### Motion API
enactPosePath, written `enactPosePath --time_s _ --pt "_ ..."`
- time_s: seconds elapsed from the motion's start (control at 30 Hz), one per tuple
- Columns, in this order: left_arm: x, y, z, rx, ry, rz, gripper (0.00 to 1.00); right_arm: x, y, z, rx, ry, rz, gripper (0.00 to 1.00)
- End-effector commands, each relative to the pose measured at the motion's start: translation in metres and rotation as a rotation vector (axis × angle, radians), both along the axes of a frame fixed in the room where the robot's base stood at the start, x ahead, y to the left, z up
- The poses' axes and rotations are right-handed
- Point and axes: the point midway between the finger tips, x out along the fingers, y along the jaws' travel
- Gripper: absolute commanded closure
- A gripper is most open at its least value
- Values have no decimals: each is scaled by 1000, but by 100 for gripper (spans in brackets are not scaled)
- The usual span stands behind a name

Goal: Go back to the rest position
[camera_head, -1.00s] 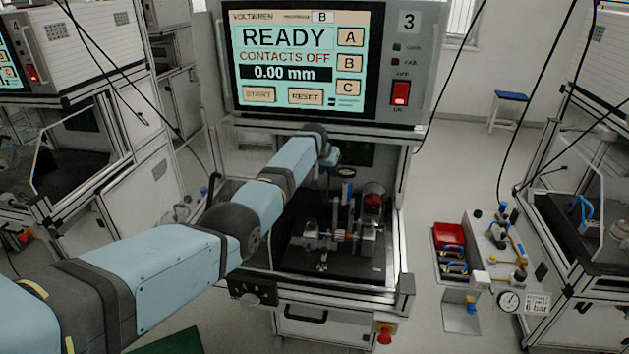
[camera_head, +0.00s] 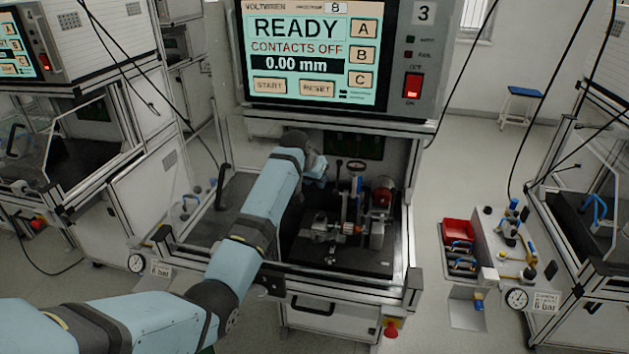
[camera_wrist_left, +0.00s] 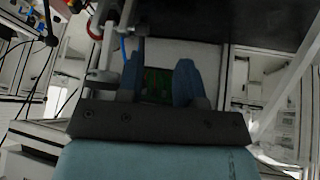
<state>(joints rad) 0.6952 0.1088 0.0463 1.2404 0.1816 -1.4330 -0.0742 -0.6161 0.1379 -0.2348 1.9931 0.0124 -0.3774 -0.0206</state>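My left arm reaches from the lower left into the open bay of the test station (camera_head: 437,40) numbered 3. My left gripper (camera_head: 318,170) is small and partly hidden by its own wrist in the head view, left of the blue-handled upright device (camera_head: 356,180). In the left wrist view its two blue fingers (camera_wrist_left: 159,80) stand apart with nothing held between them. Green panels show behind the gap. A metal fixture with a copper-coloured part (camera_head: 348,228) sits on the dark bed, apart from the gripper. My right gripper is in neither view.
The screen (camera_head: 308,50) reads READY, CONTACTS OFF, 0.00 mm. The bay's front frame rail (camera_head: 330,282) and side posts lie close to my arm. A red bin (camera_head: 458,231) and a gauge (camera_head: 516,298) stand to the right. Black cables hang on both sides.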

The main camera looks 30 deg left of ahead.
Motion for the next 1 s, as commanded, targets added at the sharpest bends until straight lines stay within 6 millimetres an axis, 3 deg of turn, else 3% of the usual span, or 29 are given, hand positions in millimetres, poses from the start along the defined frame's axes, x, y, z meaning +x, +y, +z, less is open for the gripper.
enactPosePath --time_s 0.5,0.63,0.77,0.87,1.0 --pt "-2 1 0 0 1 0 67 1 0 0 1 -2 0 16" --pt "-12 -1 -11 8 9 -2 67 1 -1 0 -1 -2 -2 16" --pt "-46 -6 -40 34 28 -9 67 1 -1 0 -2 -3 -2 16" --pt "-88 -13 -69 62 47 -20 67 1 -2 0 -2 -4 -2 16" --pt "-162 -26 -105 99 76 -42 67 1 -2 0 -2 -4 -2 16"
